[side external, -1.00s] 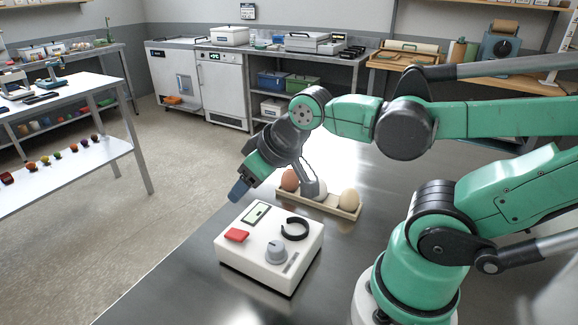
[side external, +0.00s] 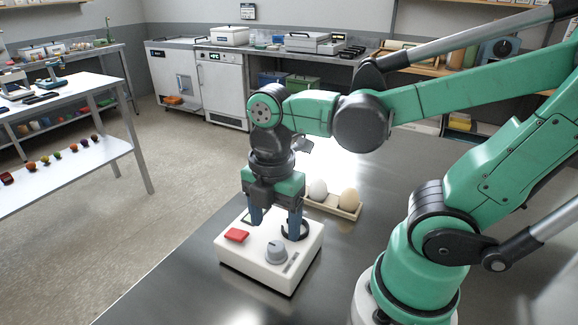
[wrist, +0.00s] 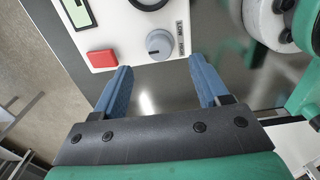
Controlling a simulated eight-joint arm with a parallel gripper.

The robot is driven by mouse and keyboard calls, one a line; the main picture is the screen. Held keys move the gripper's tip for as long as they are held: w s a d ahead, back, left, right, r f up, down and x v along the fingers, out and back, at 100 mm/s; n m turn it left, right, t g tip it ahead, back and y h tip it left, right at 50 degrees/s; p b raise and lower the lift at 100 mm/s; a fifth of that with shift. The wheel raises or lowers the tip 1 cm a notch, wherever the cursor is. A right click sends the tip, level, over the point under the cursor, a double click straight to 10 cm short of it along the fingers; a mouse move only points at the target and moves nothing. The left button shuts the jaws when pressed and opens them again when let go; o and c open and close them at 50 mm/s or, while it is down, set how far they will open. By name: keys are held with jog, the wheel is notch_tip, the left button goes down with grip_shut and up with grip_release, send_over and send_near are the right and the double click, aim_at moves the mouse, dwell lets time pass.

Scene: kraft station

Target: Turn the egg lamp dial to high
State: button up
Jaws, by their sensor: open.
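The egg lamp is a white box (side external: 247,265) on the steel table, with a red button (side external: 237,235), a black ring (side external: 296,231) and a small display partly hidden by my gripper. Its grey dial (side external: 276,251) sits on the front part of the top. My gripper (side external: 274,233) points down over the box, open and empty, behind the dial in the side view. In the wrist view its blue fingers (wrist: 161,72) are spread, with the dial beyond their tips.
A wooden tray (side external: 335,208) with eggs (side external: 349,199) stands just behind the box, partly hidden by my arm. The steel table (side external: 185,285) is clear around the box's left and front. A white side table (side external: 60,175) stands apart at left.

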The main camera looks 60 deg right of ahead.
aim_at(276, 246)
jog(key=shift+f, duration=2.45)
jog(key=shift+c, duration=0.3)
grip_shut()
